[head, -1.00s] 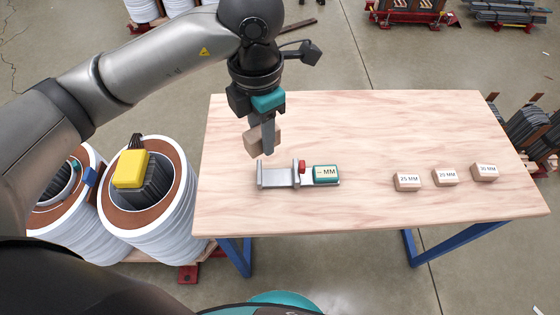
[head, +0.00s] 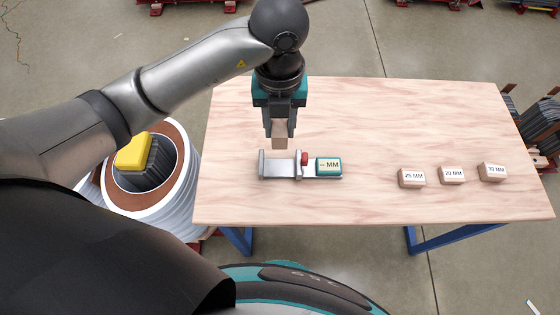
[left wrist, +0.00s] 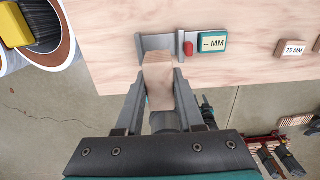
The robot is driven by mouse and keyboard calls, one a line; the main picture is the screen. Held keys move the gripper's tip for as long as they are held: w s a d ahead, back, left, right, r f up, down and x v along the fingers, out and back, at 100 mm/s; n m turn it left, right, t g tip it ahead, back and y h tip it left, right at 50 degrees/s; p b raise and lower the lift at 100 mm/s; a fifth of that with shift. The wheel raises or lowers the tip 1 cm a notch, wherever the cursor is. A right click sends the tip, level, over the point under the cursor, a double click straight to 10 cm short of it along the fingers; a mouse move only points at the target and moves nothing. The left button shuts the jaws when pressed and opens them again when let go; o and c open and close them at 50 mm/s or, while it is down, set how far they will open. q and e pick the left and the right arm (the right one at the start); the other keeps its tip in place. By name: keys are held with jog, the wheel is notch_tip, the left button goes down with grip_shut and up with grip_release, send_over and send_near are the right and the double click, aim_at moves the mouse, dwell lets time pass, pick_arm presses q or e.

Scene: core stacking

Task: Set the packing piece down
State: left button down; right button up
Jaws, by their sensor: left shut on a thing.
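My left gripper (head: 280,137) is shut on the packing piece, a small wooden block (head: 279,130). In the head view the block appears just behind the jaw end of the grey measuring caliper (head: 279,173). In the left wrist view the block (left wrist: 159,85) sits between the two fingers (left wrist: 160,100), and its far end overlaps the caliper (left wrist: 157,43). I cannot tell exactly how high the block is held. The caliper has a red knob (head: 304,158) and a teal display (head: 328,166) reading "-- MM". My right gripper is not in view.
Several labelled wooden blocks stand at the right of the wooden table (head: 390,120): the 25 MM block (head: 411,179) and two others, including the 30 MM block (head: 492,172). The table between caliper and blocks is clear. A large white coil (head: 175,205) with a yellow item stands left of the table.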

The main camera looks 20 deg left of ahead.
pick_arm(q)
jog(key=b, duration=0.2)
send_over(280, 167)
notch_tip(280, 167, down, 10)
jog(key=shift+r, duration=0.25)
notch_tip(280, 167, down, 4)
jog(key=shift+s+f+b, duration=0.1)
jog(key=shift+b, duration=0.4)
jog(key=shift+f, duration=0.1)
jog(key=c, duration=0.8)
grip_release()
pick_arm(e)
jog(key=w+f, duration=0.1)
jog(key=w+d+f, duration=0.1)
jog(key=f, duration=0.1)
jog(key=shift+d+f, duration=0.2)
